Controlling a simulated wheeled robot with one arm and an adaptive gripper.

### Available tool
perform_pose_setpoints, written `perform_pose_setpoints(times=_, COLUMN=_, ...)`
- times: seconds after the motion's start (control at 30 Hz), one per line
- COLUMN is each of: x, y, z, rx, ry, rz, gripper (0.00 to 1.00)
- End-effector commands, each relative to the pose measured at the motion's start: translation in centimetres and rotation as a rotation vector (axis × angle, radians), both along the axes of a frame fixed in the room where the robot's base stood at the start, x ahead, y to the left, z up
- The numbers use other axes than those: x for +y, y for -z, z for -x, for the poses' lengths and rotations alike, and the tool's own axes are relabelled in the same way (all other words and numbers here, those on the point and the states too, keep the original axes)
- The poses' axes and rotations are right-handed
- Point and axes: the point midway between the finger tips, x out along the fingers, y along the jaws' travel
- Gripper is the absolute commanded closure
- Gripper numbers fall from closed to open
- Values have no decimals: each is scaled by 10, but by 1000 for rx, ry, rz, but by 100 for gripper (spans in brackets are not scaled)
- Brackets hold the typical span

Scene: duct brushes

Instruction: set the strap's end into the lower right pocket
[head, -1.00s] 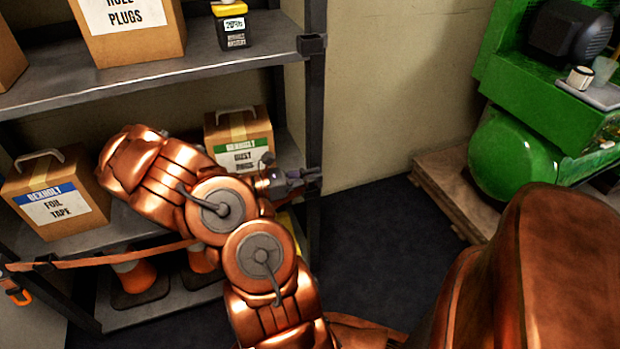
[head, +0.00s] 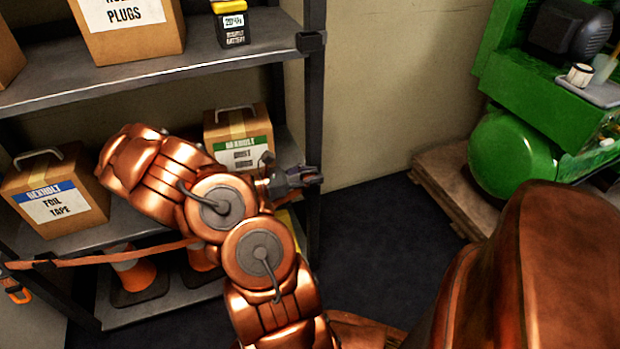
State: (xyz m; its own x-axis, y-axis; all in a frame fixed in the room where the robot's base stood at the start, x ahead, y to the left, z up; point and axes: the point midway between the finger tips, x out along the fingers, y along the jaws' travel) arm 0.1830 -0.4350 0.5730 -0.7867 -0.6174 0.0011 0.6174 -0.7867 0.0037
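The strap (head: 110,256) is an orange-brown band running across the front of the shelving at the lower shelf. Its left end is by an orange buckle-like piece (head: 17,291); towards the right it passes behind my arm, and its right end is hidden. My gripper (head: 306,175) is small and dark at the rack's right front post, level with the lower shelf. Its fingers are too small and partly covered to tell open from shut, or whether they hold the strap. A dark bracket-like pocket (head: 311,41) is higher on that post. The lower right pocket cannot be made out near my gripper.
Boxes labelled foil tape (head: 55,190) and with a green band (head: 238,135) stand on the lower shelf. Orange cones (head: 138,277) are below. A green compressor (head: 512,150) sits on a pallet (head: 450,182) at right. The dark floor between rack and pallet is clear.

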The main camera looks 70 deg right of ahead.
Motion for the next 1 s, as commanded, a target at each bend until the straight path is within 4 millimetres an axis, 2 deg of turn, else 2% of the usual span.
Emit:
perform_pose_setpoints(times=0.4, x=0, y=0, z=-1, rx=0, ry=-2, rz=0, gripper=61)
perform_pose_setpoints(times=0.57, x=5, y=0, z=-8, rx=-1, ry=-3, rz=1, gripper=61)
perform_pose_setpoints(times=1.0, x=52, y=1, z=-68, rx=-2, ry=-5, rz=-2, gripper=61)
